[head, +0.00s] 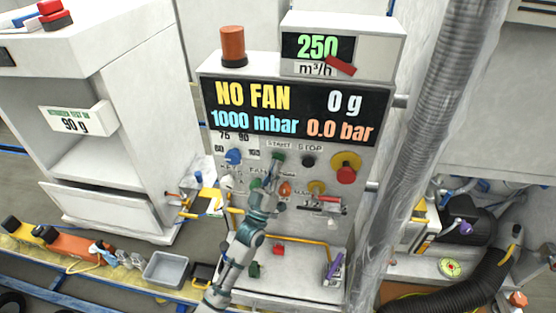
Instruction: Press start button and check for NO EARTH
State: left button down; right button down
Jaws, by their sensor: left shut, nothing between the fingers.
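The charging station panel (333,205) stands upright in the middle of the head view. Its black display (296,112) reads NO FAN, 0 g, 1000 mbar and 0.0 bar; NO EARTH is not shown. The green start button (279,156) sits under the START label, with the dark stop button (309,161) to its right. My left gripper (271,174) is shut and empty, its tips just below the start button. I cannot tell whether they touch it. My right gripper is not in view.
A red knob on a yellow base (346,170) is right of the stop button. A blue knob (234,156) is left of start. A red-orange beacon (233,46) stands on top. A grey hose (425,150) runs along the right side. A white cabinet (110,110) stands left.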

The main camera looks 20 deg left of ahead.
pick_arm(q)
jog(key=shift+w+a, duration=0.1)
jog(key=shift+w, duration=0.35)
dwell(0.4)
dwell(0.3)
jog(key=shift+s+d+p, duration=0.2)
jog(key=shift+s+p, duration=0.15)
jog(key=shift+s, duration=0.5)
jog(key=s+p, duration=0.1)
jog(key=s, duration=0.1)
jog(key=s+d+p, duration=0.1)
jog(key=s, duration=0.1)
jog(key=shift+s+d, duration=0.15)
jog(key=shift+s, duration=0.25)
jog(key=shift+f, duration=0.1)
dwell(0.4)
